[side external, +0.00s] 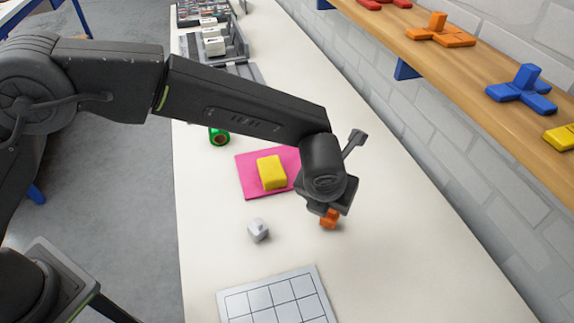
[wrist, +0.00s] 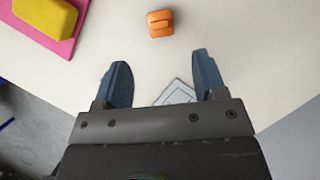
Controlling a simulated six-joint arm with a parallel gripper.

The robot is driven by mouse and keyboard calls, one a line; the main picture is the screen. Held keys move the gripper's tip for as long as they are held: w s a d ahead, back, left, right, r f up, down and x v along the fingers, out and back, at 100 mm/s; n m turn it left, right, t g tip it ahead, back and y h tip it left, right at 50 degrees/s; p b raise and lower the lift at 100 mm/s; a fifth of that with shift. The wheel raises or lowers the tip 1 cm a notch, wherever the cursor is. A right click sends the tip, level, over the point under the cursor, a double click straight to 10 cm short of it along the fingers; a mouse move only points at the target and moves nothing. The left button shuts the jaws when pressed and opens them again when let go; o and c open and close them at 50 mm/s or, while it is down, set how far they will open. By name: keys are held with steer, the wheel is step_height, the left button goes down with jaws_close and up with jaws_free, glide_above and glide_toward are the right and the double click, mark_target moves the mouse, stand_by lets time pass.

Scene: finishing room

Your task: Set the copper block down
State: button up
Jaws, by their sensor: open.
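The copper block, a small orange-coloured piece (side external: 329,219), rests on the white bench just below my gripper (side external: 326,203) in the side view. It also shows near the top middle of the wrist view (wrist: 160,23), with a raised ridge on its top. My gripper (wrist: 161,62) is open and nothing is between its two dark blue fingers. The block lies beyond the fingertips in the wrist view, apart from both. In the side view the fingertips are mostly hidden by the wrist.
A yellow block (side external: 271,173) sits on a pink mat (side external: 247,180). A small grey block (side external: 258,230) and a gridded white board (side external: 277,303) are nearby. A green roll (side external: 219,137) lies farther back. A wooden shelf (side external: 450,70) with coloured pieces runs along the brick wall.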

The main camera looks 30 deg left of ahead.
steer(key=s+a+r+n, duration=0.3)
steer(key=a+r+n, duration=0.6)
steer(key=a, duration=0.2)
steer(key=s+a+r+n, duration=0.3)
steer(key=a+r+n, duration=0.5)
steer(key=a+n, duration=0.15)
steer(key=s+a+n+t, duration=0.1)
steer(key=s+a+n, duration=1.1)
steer(key=s+n, duration=0.4)
steer(key=shift+r+n, duration=0.35)
steer(key=shift+n, duration=0.4)
